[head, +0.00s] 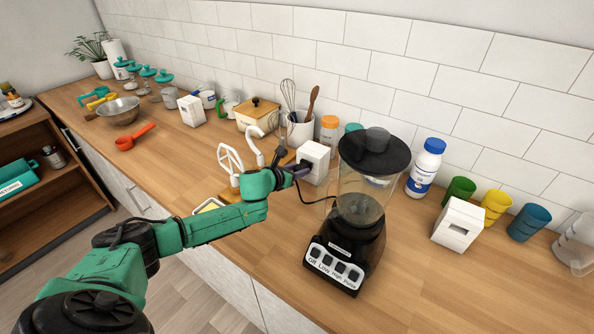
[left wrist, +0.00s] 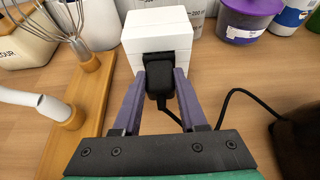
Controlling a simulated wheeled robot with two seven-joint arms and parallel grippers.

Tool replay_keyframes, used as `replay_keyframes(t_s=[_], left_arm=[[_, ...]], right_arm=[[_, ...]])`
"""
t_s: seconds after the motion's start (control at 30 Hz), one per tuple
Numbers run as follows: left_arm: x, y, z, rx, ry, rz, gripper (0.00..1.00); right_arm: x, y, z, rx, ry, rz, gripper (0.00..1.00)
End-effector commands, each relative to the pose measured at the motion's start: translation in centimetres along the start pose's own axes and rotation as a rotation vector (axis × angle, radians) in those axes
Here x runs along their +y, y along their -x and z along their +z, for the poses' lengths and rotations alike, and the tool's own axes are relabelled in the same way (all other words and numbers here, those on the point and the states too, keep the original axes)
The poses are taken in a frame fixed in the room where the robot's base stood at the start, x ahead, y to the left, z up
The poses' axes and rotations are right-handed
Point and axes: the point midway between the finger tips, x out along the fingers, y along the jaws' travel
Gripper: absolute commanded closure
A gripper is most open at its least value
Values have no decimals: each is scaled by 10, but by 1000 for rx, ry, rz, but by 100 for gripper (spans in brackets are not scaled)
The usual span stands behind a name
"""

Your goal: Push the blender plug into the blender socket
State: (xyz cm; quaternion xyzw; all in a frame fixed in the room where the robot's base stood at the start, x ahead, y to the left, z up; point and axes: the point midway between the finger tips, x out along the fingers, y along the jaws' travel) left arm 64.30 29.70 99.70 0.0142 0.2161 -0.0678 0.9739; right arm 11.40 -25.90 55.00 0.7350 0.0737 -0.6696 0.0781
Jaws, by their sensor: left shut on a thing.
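The black blender plug (left wrist: 160,85) is between the two purple fingers of my left gripper (left wrist: 160,76), which is shut on it. The plug's front end is at the dark opening in the white socket block (left wrist: 157,32); I cannot tell how deep it sits. In the head view my left gripper (head: 301,168) is at the near side of this socket block (head: 316,153), left of the black blender (head: 366,180). A black cord (left wrist: 236,93) runs from the plug to the right. The fingers hide part of the plug in the head view. My right gripper is not in view.
A wooden stand with whisks (left wrist: 82,85) is close on the left. A second white block (head: 458,224) with a dark slot and coloured cups (head: 495,206) stand right of the blender. Jars and a utensil crock (head: 300,131) are behind. The front right counter is clear.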

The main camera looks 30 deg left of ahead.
Motion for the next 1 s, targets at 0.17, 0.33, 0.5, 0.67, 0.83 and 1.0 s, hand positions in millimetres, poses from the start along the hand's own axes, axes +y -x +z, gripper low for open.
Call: replay_keyframes(t_s=[0.17,0.33,0.5,0.67,0.83,1.0], left_arm=[[0,-3,4,-4,0,1,100],[0,-3,5,-5,-1,0,100],[0,-4,6,-6,-1,1,100],[0,-5,8,-7,-2,1,100],[0,-7,9,-9,0,1,100],[0,-7,10,-10,0,1,100]], right_arm=[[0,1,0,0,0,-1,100],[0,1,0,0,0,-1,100],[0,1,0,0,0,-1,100],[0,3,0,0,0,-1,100],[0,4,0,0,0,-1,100],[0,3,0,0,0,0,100]])
